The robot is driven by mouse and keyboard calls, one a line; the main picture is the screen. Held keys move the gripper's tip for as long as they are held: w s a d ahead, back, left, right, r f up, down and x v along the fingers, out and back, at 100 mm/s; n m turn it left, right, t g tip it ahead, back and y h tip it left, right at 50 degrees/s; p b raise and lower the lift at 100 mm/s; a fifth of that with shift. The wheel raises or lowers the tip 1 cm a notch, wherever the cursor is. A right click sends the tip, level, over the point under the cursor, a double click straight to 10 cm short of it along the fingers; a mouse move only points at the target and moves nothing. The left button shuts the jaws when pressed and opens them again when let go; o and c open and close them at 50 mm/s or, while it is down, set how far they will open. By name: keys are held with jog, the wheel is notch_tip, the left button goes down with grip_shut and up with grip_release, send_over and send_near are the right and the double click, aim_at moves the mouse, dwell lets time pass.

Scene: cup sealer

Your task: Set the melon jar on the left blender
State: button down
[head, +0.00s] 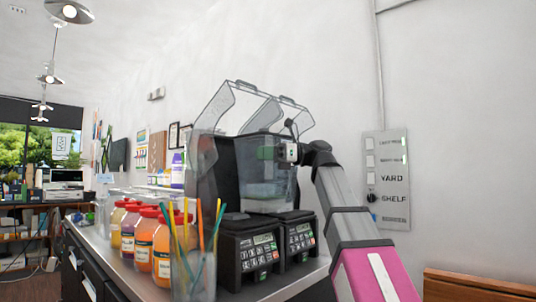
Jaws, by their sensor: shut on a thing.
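A clear jar with a dark rim and pale contents low inside it, which I take for the melon jar (262,188), stands upright at the blenders. My gripper (281,153) is shut on it at its upper right side; the fingertips are small and partly hidden here. The left blender (254,255) has a black base with a keypad, and its clear hood (213,108) is raised. The jar's bottom is just above or behind the two bases; I cannot tell whether it touches either one.
The right blender (301,240) stands close beside the left, with its clear hood (292,113) also up. A cup of coloured straws (195,275) stands in front, near a row of red-lidded jars (162,250) on the counter (118,266). A wall sign (386,180) hangs at right.

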jog(key=w+a+f, duration=0.2)
jog(key=w+a, duration=0.8)
jog(key=a, duration=0.2)
jog(key=shift+w+a, duration=0.15)
jog(key=shift+w, duration=0.1)
dwell(1.2)
jog(key=shift+f, duration=1.2)
dwell(2.9)
jog(key=c, duration=1.1)
grip_release()
jog(key=shift+o, duration=0.6)
jog(key=shift+f, duration=0.1)
